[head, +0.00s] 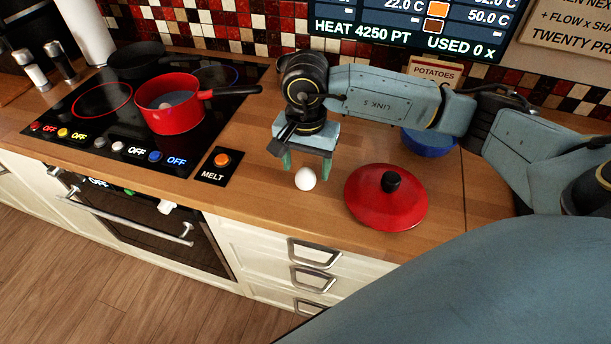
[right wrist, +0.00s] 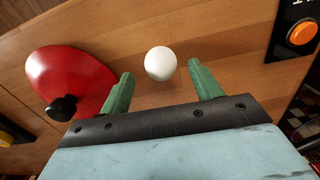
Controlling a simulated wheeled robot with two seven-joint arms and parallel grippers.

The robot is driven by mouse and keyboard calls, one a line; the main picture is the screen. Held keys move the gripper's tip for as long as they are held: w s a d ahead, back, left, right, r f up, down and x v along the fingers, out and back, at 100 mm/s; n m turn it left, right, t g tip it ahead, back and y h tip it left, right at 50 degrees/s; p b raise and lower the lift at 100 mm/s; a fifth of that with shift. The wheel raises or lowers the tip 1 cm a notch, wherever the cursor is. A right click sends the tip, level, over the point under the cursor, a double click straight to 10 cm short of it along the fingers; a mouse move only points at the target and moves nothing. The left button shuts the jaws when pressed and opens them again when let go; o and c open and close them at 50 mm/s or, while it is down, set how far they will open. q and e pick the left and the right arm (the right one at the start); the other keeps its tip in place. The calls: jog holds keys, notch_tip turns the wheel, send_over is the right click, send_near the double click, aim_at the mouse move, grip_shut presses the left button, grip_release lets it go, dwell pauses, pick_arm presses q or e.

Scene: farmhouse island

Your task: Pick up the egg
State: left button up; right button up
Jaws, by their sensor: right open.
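A white egg (head: 305,179) lies on the wooden counter between the stove and a red lid. My right gripper (head: 306,170) is just behind the egg in the head view, with its green fingers pointing down. In the right wrist view the egg (right wrist: 160,63) shows just beyond the fingertips and between their lines, and the right gripper (right wrist: 160,75) is open with nothing between its fingers. I cannot tell the exact height of the fingertips above the counter. My left gripper is not in view.
The red lid (head: 386,203) with a black knob lies right of the egg. A red saucepan (head: 172,108) stands on the black cooktop (head: 75,125). A MELT button (head: 222,160) is left of the egg. A blue bowl (head: 430,143) is behind my right arm. The counter's front edge is close.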

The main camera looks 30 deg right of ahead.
aim_at(306, 169)
notch_tip(306, 169, down, 3)
jog(key=shift+r, duration=0.15)
jog(key=shift+f, duration=0.25)
jog(key=shift+c, duration=0.3)
jog(key=c, duration=0.7)
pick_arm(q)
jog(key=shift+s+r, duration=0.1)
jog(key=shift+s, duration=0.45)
pick_arm(e)
jog(key=c, duration=0.3)
